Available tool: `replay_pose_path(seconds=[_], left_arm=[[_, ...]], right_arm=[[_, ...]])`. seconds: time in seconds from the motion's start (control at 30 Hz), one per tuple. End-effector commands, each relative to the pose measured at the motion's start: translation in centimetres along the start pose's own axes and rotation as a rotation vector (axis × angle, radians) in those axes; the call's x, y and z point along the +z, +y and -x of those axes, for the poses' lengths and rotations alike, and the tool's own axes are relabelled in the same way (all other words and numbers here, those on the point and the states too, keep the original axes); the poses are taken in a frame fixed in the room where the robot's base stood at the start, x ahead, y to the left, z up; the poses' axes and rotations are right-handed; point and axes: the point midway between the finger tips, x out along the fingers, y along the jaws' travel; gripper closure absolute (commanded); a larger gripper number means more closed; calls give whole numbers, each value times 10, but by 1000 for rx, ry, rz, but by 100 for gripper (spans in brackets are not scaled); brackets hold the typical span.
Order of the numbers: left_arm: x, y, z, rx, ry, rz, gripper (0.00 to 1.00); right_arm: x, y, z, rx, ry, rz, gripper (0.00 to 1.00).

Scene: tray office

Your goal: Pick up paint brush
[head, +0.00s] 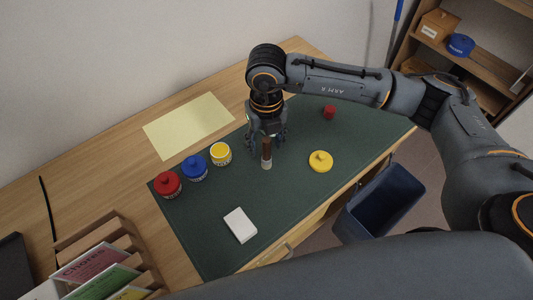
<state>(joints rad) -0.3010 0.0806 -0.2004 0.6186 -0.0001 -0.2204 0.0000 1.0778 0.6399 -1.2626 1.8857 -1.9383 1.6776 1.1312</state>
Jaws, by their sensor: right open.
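What looks like the paint brush (266,152) is a slim brown piece with a pale lower end. It shows just below my right gripper (266,143), over the dark green mat (285,185). My right gripper points down with its fingers open around or beside the upper part of the brush. The fingers hide that part, and I cannot tell whether they touch it. My left gripper is not in view.
Red (167,184), blue (195,168) and yellow (220,154) paint pots stand left on the mat. A yellow lid (320,161), a white block (240,225) and a small red object (330,112) lie around. A card rack (95,240) and blue bin (385,200) are nearby.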

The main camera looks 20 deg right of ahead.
Motion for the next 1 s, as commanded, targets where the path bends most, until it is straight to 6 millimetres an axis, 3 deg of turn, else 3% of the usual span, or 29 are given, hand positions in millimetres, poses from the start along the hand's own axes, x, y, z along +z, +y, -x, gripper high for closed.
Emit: replay_pose_path(seconds=[0.17, 0.5, 0.73, 0.77, 1.0], left_arm=[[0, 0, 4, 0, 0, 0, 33], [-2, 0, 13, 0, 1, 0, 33], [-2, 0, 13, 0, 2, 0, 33], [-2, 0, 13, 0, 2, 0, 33], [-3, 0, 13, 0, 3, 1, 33]], right_arm=[[0, -1, -11, 0, 2, 1, 48], [4, -5, -55, 1, 1, 1, 48], [5, -5, -57, 2, -1, 2, 48], [5, -5, -57, 2, -1, 2, 50], [5, -5, -57, 2, -1, 2, 99]])
